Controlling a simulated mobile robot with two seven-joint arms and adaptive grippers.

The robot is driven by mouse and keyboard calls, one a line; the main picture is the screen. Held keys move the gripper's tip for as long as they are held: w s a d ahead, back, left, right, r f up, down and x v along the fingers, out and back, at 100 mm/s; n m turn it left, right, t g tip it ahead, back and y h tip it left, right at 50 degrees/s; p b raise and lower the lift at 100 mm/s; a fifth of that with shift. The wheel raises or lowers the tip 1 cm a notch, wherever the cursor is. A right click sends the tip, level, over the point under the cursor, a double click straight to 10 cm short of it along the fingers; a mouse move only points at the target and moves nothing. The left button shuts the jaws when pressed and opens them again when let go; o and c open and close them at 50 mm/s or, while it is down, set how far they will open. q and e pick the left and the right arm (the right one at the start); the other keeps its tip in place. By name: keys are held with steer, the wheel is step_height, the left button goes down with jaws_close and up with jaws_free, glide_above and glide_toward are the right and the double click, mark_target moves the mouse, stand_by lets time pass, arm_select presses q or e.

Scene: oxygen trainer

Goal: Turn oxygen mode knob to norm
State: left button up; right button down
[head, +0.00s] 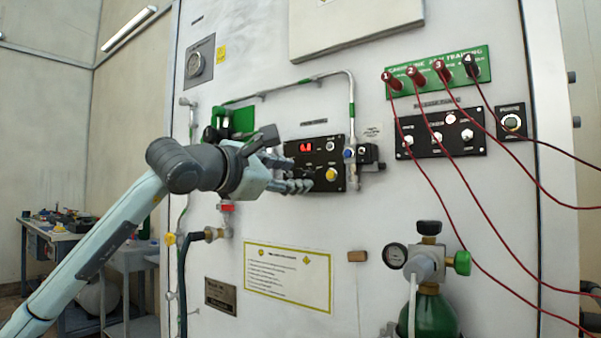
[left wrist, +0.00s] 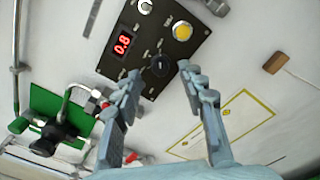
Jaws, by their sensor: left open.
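My left gripper (head: 300,175) is open and empty in front of the panel's lower left. In the left wrist view its fingertips (left wrist: 158,80) lie on either side of the knob, apparently short of it.
Red cables (head: 455,150) hang at right, above a green oxygen cylinder (head: 430,312). A notice (head: 288,275) is below the gripper.

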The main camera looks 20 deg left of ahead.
mark_target(306, 176)
arm_select(q)
steer(key=shift+x, duration=1.35)
jaws_close()
